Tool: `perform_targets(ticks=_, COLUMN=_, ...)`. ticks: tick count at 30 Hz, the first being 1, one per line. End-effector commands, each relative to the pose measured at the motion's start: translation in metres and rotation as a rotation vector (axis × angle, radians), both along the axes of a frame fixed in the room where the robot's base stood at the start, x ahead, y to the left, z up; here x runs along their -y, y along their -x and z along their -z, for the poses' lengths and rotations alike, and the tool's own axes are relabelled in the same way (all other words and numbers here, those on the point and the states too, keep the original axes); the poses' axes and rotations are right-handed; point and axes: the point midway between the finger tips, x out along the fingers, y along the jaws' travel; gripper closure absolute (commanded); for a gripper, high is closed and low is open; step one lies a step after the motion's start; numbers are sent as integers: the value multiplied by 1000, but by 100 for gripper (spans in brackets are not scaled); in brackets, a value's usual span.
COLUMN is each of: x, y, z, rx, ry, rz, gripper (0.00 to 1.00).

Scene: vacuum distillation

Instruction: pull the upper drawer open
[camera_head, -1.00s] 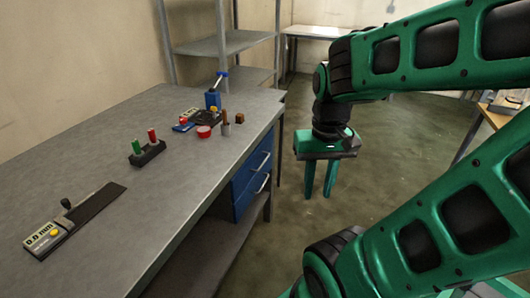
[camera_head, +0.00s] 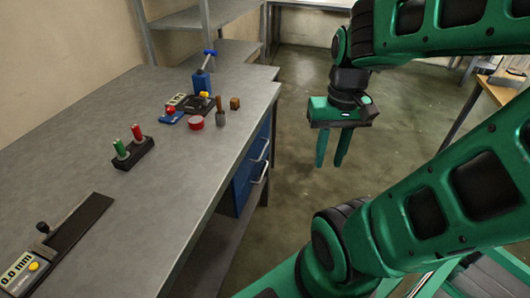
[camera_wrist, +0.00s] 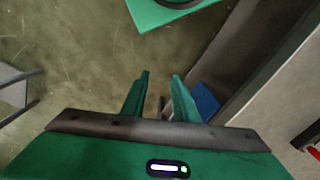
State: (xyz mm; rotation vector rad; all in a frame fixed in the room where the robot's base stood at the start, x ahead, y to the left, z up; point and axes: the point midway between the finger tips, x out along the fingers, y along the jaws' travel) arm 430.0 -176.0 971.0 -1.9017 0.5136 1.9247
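The blue drawer unit (camera_head: 243,185) hangs under the right end of the grey workbench. The upper drawer's handle (camera_head: 263,150) is a light metal bar near the top of the blue front. A second handle (camera_head: 261,172) sits below it. Both drawers look shut. My gripper (camera_head: 331,163) points down over the floor, to the right of the drawer fronts and apart from them. Its two green fingers are spread with nothing between them. In the wrist view the open fingers (camera_wrist: 160,85) show over floor, and a small blue part of the drawer unit (camera_wrist: 206,101) shows to their right.
The grey workbench (camera_head: 90,130) carries a caliper-like gauge (camera_head: 75,235), a block with green and red pegs (camera_head: 133,153), a red bowl (camera_head: 196,122) and small tools. Metal shelves (camera_head: 235,15) stand behind. The floor (camera_head: 300,100) beside the drawers is clear.

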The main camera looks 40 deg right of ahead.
Motion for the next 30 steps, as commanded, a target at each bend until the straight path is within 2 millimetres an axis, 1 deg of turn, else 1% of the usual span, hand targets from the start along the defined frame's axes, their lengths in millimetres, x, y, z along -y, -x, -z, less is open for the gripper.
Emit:
perform_targets(ticks=1, x=9, y=-8, z=5, rx=-11, ry=-7, rz=-2, gripper=73)
perform_targets(ticks=5, x=18, y=-35, z=20, rx=-21, ry=-38, rz=-27, gripper=73)
perform_targets(ticks=11, x=29, y=-78, z=53, rx=-16, ry=-124, rz=-69, gripper=73)
perform_targets(ticks=18, x=40, y=-124, z=103, rx=32, ry=-268, rz=-95, gripper=73)
perform_targets(ticks=26, x=49, y=-165, z=158, rx=141, ry=-459, rz=-82, gripper=73)
perform_targets(ticks=30, x=54, y=-186, z=184, rx=230, ry=-568, rz=-53, gripper=73)
